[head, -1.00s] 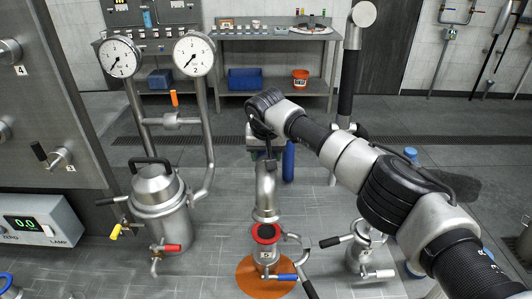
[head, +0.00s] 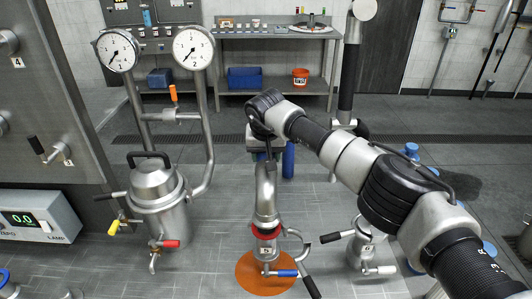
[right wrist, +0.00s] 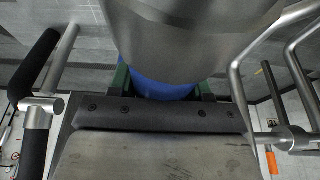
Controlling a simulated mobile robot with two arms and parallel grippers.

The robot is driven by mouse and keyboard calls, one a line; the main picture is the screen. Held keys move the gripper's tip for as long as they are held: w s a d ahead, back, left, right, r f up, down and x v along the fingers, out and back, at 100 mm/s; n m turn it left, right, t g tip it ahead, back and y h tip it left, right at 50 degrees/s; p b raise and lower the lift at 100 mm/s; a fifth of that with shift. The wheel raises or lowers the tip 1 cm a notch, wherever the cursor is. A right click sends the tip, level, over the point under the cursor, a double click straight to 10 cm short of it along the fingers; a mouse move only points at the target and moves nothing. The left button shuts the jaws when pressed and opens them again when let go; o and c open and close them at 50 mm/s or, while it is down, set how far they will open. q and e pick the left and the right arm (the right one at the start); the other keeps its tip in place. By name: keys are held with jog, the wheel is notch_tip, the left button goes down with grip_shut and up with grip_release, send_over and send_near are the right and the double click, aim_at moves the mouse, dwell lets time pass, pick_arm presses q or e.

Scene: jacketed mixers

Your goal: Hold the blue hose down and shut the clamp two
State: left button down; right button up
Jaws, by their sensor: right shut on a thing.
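The blue hose (head: 288,160) shows behind my right gripper (head: 264,150) and ends in a bent steel pipe (head: 265,195). The right gripper is shut on it; the right wrist view shows blue hose (right wrist: 165,88) between green finger pads. The pipe's lower end stands on the red-ringed port (head: 266,232), with no clear gap. Beside that port a steel clamp (head: 298,240) with a black handle (head: 312,287) stands swung out to the right, open. The label on the port is too small to read surely. My left gripper is not in view.
A blue-handled valve (head: 285,273) sits low on the port, over an orange floor disc (head: 250,268). A smaller steel fitting (head: 366,248) with a black handle stands to the right. A lidded steel vessel (head: 160,200) with gauges stands to the left.

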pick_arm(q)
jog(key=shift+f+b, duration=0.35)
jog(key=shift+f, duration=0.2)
